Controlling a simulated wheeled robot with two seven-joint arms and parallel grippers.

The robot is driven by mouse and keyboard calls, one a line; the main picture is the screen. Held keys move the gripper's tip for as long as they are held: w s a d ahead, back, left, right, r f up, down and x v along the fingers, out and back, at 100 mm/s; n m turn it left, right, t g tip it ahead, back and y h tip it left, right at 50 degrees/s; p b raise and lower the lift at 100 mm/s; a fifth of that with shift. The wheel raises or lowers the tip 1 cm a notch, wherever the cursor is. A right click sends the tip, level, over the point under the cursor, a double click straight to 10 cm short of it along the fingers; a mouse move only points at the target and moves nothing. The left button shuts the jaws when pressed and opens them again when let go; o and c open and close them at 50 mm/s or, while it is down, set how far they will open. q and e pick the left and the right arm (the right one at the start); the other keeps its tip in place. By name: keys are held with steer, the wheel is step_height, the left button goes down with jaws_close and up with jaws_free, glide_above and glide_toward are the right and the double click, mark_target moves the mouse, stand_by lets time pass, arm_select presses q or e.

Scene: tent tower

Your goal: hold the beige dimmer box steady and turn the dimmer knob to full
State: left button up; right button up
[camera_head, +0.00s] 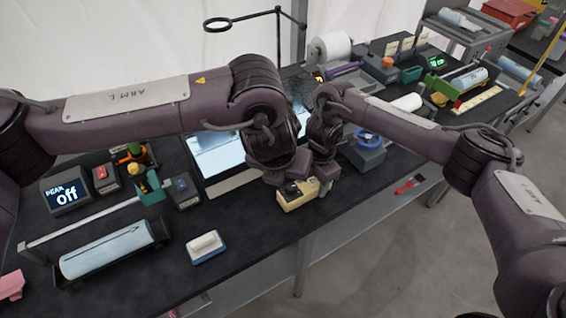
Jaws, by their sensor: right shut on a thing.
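The beige dimmer box (297,200) stands near the front edge of the dark bench, below the meeting point of my two arms. My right gripper (323,183) is at the box's right end and is shut on it. My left gripper (284,183) is just above the box's left part, its fingers largely hidden by its own wrist, so I cannot tell how far they are closed. The knob cannot be made out clearly among the dark parts on top of the box. A small display (66,195) at the left reads "PEAK off".
A white-and-blue block (206,247) and a roll in a cradle (108,250) lie to the left. A grey unit with a blue ring (365,151) stands right of the box. The bench's front edge is close to the box.

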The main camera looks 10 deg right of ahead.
steer(key=o, duration=1.1)
